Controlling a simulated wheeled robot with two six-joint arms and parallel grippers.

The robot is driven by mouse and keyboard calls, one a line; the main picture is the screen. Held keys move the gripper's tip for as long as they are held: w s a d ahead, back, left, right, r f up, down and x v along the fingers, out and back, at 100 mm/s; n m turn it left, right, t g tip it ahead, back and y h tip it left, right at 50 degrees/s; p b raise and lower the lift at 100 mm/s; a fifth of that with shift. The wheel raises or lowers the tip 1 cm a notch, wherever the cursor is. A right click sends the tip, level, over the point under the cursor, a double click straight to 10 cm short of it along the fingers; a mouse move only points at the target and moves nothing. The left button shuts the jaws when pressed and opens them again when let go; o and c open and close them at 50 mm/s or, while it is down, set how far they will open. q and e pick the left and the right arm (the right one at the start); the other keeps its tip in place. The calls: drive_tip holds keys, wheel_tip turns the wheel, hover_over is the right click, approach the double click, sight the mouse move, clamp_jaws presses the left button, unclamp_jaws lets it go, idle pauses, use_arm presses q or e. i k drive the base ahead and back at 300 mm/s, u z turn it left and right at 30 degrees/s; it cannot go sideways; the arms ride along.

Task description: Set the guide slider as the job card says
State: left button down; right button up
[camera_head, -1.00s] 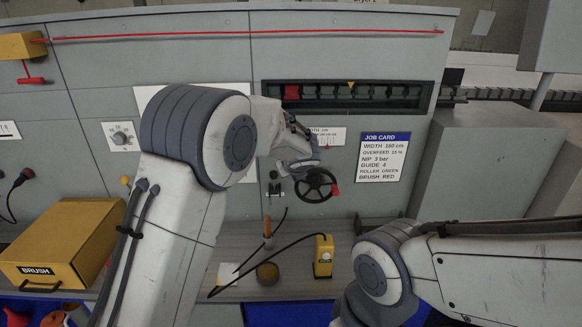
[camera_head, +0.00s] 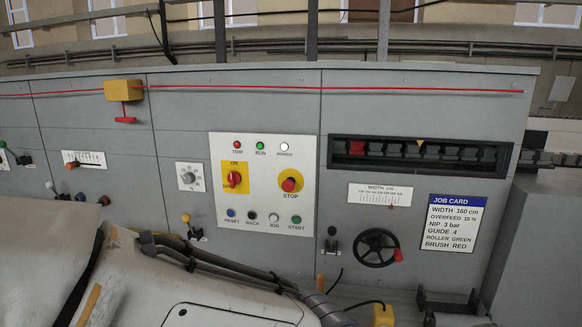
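The job card (camera_head: 455,222) on the right of the machine front reads GUIDE 4, with width 160 cm, overfeed 15 %, nip 3 bar, roller green and brush red. A slider (camera_head: 85,160) with a white scale plate and an orange-red knob is on the left part of the front. Its knob sits near the left end of the scale. The scale marks are too small to read. My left arm crosses the bottom left, but its gripper is not in view. My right gripper is not in view.
A control panel (camera_head: 262,220) with a red-and-yellow switch and a stop button is in the middle. A dial (camera_head: 188,177) is left of it. A black handwheel (camera_head: 375,248) is below the width scale. A red cord (camera_head: 420,92) runs along the top.

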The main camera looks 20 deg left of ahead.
sight(69, 166)
drive_tip(key=u, duration=1.75)
